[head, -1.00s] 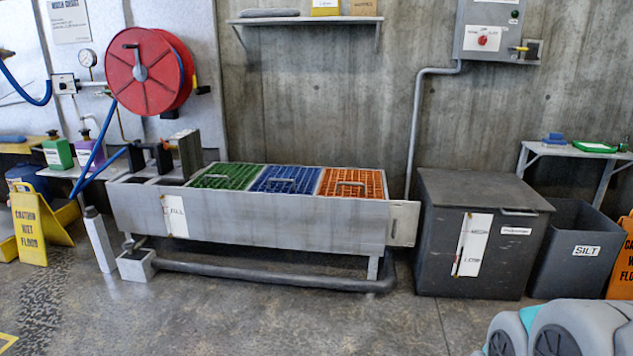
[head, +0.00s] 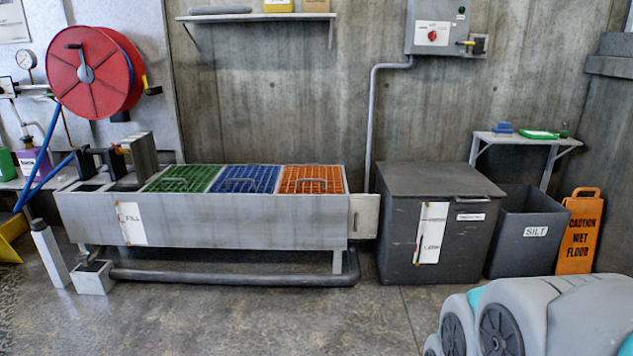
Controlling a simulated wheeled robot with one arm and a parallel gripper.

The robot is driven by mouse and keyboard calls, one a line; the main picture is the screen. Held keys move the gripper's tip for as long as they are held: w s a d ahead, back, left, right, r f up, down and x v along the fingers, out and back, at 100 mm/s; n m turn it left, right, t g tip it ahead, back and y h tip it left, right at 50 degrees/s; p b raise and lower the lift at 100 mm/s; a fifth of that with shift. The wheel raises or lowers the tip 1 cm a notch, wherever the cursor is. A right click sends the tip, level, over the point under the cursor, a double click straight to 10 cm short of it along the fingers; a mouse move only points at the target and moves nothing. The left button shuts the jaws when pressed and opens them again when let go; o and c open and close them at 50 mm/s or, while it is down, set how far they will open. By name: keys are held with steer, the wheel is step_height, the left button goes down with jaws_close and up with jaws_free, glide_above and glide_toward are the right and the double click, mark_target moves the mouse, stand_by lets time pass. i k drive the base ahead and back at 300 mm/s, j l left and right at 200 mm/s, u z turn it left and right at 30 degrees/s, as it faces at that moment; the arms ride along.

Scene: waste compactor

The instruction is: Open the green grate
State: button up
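The green grate (head: 184,179) lies flat and closed at the left of three grates on top of a long grey metal trough (head: 210,222). A curved handle (head: 172,183) shows on its near part. The blue grate (head: 246,179) and the orange grate (head: 311,179) lie beside it to the right, each with a handle. My gripper is not in view.
A red hose reel (head: 97,73) hangs at the upper left. A dark lidded bin (head: 436,226), an open silt bin (head: 525,235) and an orange wet-floor sign (head: 580,232) stand at right. A grey wheeled machine (head: 560,318) fills the lower right. The floor before the trough is clear.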

mark_target(196, 179)
steer(key=i+j+u, duration=0.1)
steer(key=i+j, duration=0.4)
steer(key=i+j+u, duration=0.15)
steer(key=i+j, duration=0.4)
steer(key=i+j+u, duration=0.1)
steer(key=i+j, duration=0.45)
steer(key=i+j+u, duration=0.1)
steer(key=i+j, duration=0.4)
steer(key=i+j+u, duration=0.15)
steer(key=i+j, duration=0.25)
steer(key=i, duration=0.3)
